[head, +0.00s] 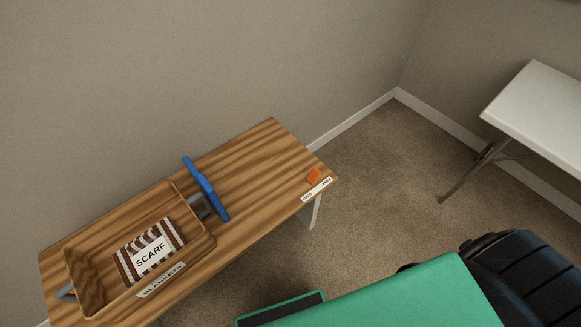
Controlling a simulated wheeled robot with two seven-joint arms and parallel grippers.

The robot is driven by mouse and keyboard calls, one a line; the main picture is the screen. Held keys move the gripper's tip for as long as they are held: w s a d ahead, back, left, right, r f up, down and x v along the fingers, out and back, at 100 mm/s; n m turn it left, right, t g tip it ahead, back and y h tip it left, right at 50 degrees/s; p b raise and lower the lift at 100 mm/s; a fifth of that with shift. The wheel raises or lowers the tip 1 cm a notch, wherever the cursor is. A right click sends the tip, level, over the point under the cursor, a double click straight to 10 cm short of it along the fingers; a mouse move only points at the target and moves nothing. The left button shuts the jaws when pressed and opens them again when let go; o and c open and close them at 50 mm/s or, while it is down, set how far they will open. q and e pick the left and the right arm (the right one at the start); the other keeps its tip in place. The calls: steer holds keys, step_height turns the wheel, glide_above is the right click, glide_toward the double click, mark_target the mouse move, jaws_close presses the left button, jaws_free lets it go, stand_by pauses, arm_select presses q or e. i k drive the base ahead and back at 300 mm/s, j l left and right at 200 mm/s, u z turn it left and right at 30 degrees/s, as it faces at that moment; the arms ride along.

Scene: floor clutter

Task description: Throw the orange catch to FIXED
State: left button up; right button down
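The orange catch (314,176) is a small block at the right end of a wooden table (270,150), near its front corner. A white label strip (316,190) runs along the table edge just in front of it. The strip carries two small words, too small to read surely. I cannot tell which word the catch points to. Neither of my grippers shows in the head view, and nothing touches the catch.
A wooden tray (82,282) marked BLANKETS holds a striped scarf (165,237). A blue bar (206,189) lies across the table beside the tray's grey handle. A green surface (400,295) and black ribbed object (525,270) fill the lower right. A white table (545,110) stands right.

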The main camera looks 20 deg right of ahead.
mark_target(314, 174)
steer(key=l+z, duration=0.15)
steer(key=l, duration=0.5)
steer(key=l+z, duration=0.2)
steer(key=l, duration=0.45)
steer(key=i, duration=0.05)
